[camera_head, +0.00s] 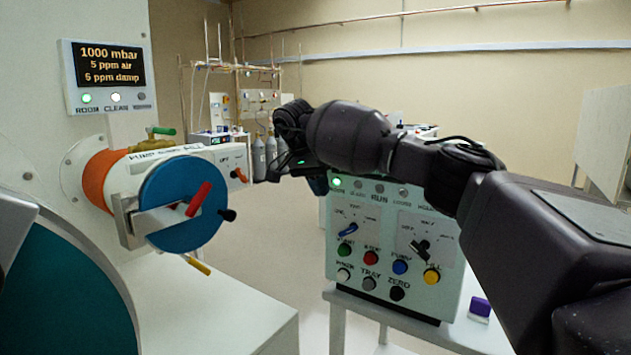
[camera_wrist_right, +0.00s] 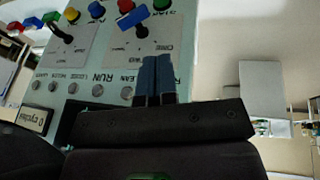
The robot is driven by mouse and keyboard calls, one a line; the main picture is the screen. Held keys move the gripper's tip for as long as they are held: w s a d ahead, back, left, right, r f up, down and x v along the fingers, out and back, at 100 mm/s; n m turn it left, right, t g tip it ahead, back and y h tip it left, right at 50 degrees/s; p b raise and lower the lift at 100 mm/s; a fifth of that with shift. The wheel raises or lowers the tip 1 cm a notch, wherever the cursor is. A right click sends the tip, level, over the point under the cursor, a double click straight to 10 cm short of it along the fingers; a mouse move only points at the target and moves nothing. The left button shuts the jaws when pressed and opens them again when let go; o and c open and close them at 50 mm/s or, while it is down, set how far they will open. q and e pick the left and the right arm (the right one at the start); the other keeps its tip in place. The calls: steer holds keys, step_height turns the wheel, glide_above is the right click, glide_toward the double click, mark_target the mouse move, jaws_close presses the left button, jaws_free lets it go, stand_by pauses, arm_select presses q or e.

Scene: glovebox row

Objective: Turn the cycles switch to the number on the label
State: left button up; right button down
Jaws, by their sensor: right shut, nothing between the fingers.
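A pale green control box (camera_head: 375,270) carries two lever switches, each on a white plate. One has a blue lever (camera_head: 347,230) on the left; it also shows in the wrist view (camera_wrist_right: 132,18). The other has a black lever (camera_head: 421,247); it also shows in the wrist view (camera_wrist_right: 62,32). The plate captions are too small to read surely, so I cannot tell which is cycles. A display reading "0 cycles" (camera_wrist_right: 38,146) shows inverted in the wrist view. My right gripper (camera_wrist_right: 158,78) is shut and empty, by the box's upper edge, apart from both levers.
Several coloured buttons sit below the levers, including a red one (camera_head: 371,257). A purple-topped item (camera_head: 480,307) stands on the table right of the box. A chamber with a blue round door (camera_head: 180,232) and a status display (camera_head: 108,66) is at left. Floor between is clear.

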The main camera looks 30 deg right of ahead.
mark_target(348, 231)
steer(key=x, duration=0.5)
steer(key=s+x, duration=0.1)
steer(key=x, duration=0.1)
steer(key=shift+s+f, duration=0.15)
steer(key=shift+f, duration=0.05)
steer(key=shift+s+d+f, duration=0.15)
steer(key=shift+s+f, duration=0.2)
steer(key=shift+f, duration=0.2)
